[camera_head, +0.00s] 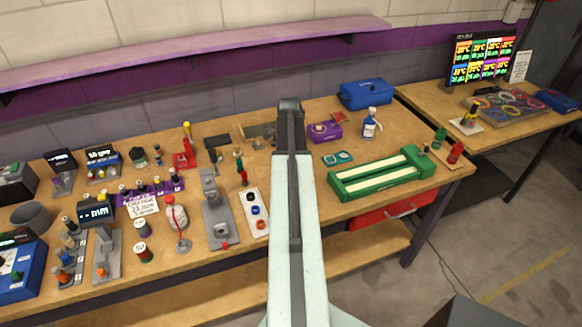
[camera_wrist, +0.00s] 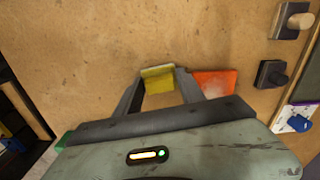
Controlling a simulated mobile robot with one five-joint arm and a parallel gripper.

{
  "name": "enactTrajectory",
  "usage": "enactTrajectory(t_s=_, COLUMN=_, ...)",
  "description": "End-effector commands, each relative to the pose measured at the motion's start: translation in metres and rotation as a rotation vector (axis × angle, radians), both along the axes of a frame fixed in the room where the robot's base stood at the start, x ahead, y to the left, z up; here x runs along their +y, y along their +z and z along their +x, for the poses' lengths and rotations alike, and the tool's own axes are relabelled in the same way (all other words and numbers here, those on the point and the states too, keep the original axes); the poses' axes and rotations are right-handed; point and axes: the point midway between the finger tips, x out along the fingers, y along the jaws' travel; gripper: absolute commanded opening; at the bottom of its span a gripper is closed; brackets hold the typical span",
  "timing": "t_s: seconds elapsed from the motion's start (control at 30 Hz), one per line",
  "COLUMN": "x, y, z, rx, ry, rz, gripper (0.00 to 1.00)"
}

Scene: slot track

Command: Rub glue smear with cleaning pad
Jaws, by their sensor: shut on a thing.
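In the wrist view my gripper (camera_wrist: 159,82) is shut on a yellow pad (camera_wrist: 158,76), which looks like the cleaning pad. The pad sits between the two dark fingertips, over the wooden bench top; I cannot tell whether it touches the wood. An orange-red flat piece (camera_wrist: 221,78) lies just right of the right finger, partly hidden by it. A paler patch shows on its lower part, but I cannot tell whether this is the glue smear. In the head view my arm covers the middle of the bench, and the gripper and pad cannot be made out.
In the wrist view a dark block with a round knob (camera_wrist: 272,74) and a wooden-handled piece (camera_wrist: 292,20) stand at the right. In the head view a green slotted track (camera_head: 383,177) and a blue-and-white bottle (camera_head: 371,124) are right of my arm. The left bench is crowded with tools.

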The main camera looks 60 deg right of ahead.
Motion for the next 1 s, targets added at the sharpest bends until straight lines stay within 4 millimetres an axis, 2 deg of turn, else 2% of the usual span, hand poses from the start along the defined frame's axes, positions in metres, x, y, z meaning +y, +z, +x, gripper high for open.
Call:
enactTrajectory(t_s=0.17, x=0.011, y=0.002, z=0.008, rx=-0.002, ry=0.003, rz=0.001, gripper=0.14)
enactTrajectory(t_s=0.33, x=0.012, y=0.001, z=0.008, rx=-0.002, ry=0.001, rz=0.001, gripper=0.14)
enactTrajectory(t_s=0.73, x=0.033, y=-0.002, z=-0.021, rx=-0.001, ry=0.0, rz=0.002, gripper=0.14)
enactTrajectory(t_s=1.0, x=0.037, y=-0.002, z=-0.026, rx=0.002, ry=0.0, rz=0.003, gripper=0.14)
